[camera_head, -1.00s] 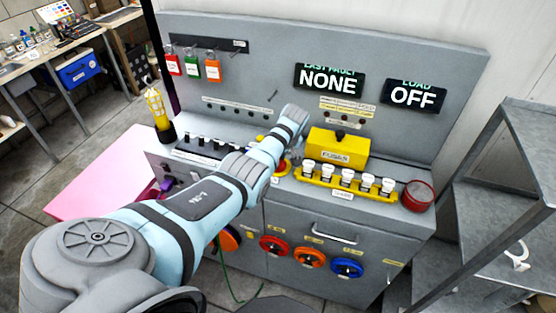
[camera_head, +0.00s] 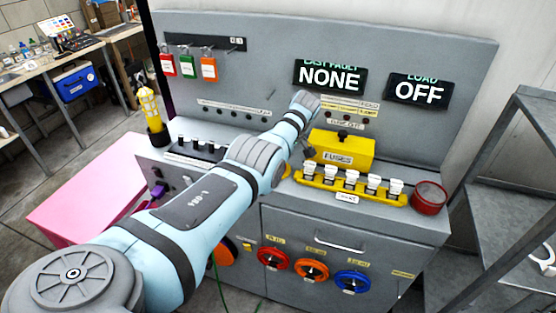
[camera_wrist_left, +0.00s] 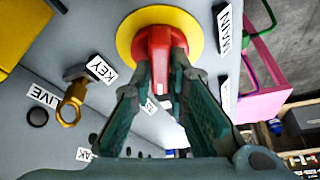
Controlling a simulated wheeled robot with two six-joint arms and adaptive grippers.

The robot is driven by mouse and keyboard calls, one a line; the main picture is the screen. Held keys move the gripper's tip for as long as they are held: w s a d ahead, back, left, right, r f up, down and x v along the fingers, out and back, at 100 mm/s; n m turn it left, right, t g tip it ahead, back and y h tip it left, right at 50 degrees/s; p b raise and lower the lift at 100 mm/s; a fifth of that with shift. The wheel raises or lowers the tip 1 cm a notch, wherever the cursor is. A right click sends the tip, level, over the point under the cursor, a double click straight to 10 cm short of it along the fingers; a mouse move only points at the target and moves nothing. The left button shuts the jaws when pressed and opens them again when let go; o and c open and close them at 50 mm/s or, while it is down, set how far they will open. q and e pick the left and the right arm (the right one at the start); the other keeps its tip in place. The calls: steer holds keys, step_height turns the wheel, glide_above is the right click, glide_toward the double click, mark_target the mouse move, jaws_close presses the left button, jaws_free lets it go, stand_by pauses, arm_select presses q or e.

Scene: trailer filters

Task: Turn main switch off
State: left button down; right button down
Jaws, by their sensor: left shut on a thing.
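The main switch (camera_wrist_left: 158,48) is a red handle on a yellow round plate (camera_wrist_left: 128,40), beside a label reading MAIN. In the left wrist view, my left gripper (camera_wrist_left: 160,68) is shut on the red handle, one dark finger on each side. The handle lies along the gripper's line, pointing up and down in that view. In the head view, my left arm (camera_head: 195,205) comes in from the left and its wrist (camera_head: 300,108) hides most of the switch. My right gripper is not in view.
The load display (camera_head: 416,92) reads OFF and the last fault display (camera_head: 329,77) reads NONE. A brass key (camera_wrist_left: 72,100) sticks out near the switch. The yellow fuse box (camera_head: 340,148), a fuse row (camera_head: 350,188) and a red cup (camera_head: 430,194) stand to the right.

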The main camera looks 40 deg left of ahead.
arm_select(q)
steer(key=c, duration=1.6)
jaws_free()
steer(key=shift+o, duration=0.2)
steer(key=v, duration=1.2)
steer(key=shift+a, duration=0.1)
